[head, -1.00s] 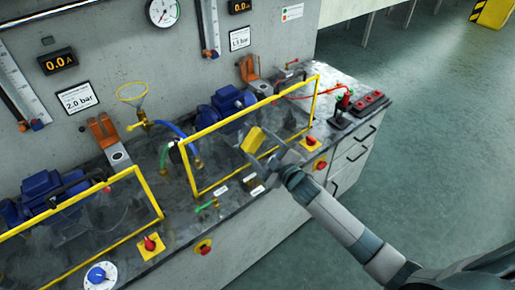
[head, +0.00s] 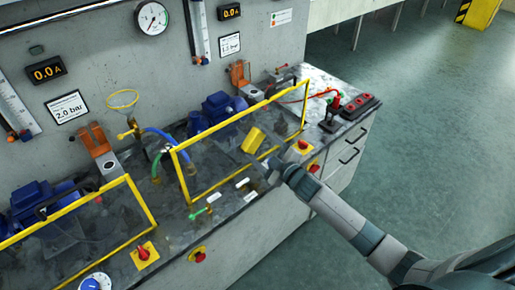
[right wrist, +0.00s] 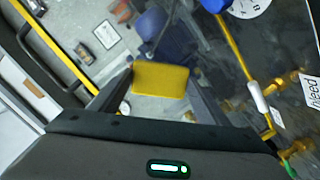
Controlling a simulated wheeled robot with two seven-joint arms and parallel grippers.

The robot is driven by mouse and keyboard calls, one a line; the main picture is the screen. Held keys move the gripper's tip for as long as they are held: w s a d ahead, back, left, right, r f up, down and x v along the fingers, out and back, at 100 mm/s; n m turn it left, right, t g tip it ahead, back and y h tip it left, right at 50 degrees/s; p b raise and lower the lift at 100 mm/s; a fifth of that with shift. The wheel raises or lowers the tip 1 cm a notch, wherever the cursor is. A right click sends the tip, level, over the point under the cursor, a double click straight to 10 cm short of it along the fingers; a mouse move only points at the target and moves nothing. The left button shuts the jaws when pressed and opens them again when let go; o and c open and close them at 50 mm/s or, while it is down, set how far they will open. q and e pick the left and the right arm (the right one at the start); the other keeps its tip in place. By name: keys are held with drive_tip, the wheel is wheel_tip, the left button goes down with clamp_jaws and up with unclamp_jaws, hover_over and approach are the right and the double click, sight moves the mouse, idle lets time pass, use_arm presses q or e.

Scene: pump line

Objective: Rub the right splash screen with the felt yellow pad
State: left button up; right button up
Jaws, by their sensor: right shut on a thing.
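The right splash screen (head: 215,158) is a clear pane in a yellow frame, standing on the bench in front of a blue pump. The felt yellow pad (head: 253,140) is at the pane's right part in the head view. My right gripper (head: 268,165) is shut on the pad, which also shows between the fingers in the right wrist view (right wrist: 161,79). The pad looks close to the pane; I cannot tell whether it touches. The left splash screen (head: 110,215) stands at the lower left. My left gripper is not in view.
A red-and-yellow switch (head: 301,147) and a red-handled device (head: 333,115) stand right of the screen. Green-handled valve (head: 205,212) and white labels lie along the bench front. Hoses and a brass valve (head: 130,130) are left of the screen. Open floor (head: 430,130) is at the right.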

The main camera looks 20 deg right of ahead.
drive_tip(key=shift+w+d, duration=0.2)
drive_tip(key=shift+d, duration=0.35)
drive_tip(key=shift+w+d, duration=0.15)
drive_tip(key=shift+d, duration=0.4)
drive_tip(key=shift+a, duration=0.2)
drive_tip(key=shift+s+a+r+p, duration=0.1)
drive_tip(key=shift+s+a+p, duration=0.25)
drive_tip(key=shift+a, duration=0.4)
drive_tip(key=shift+s+a, duration=0.25)
drive_tip(key=shift+a, duration=0.6)
drive_tip(key=shift+a+p, duration=0.1)
drive_tip(key=shift+p, duration=0.2)
drive_tip(key=shift+s+a+p, duration=0.25)
drive_tip(key=shift+s+a, duration=0.1)
drive_tip(key=shift+a, duration=0.45)
drive_tip(key=shift+s+a+p, duration=0.2)
drive_tip(key=shift+s+a, duration=0.1)
drive_tip(key=shift+a, duration=0.5)
drive_tip(key=shift+s+a+p, duration=0.15)
drive_tip(key=shift+s+a, duration=0.15)
drive_tip(key=shift+a, duration=0.6)
drive_tip(key=shift+s+a+p, duration=0.15)
drive_tip(key=shift+s+a, duration=0.1)
drive_tip(key=shift+a, duration=0.6)
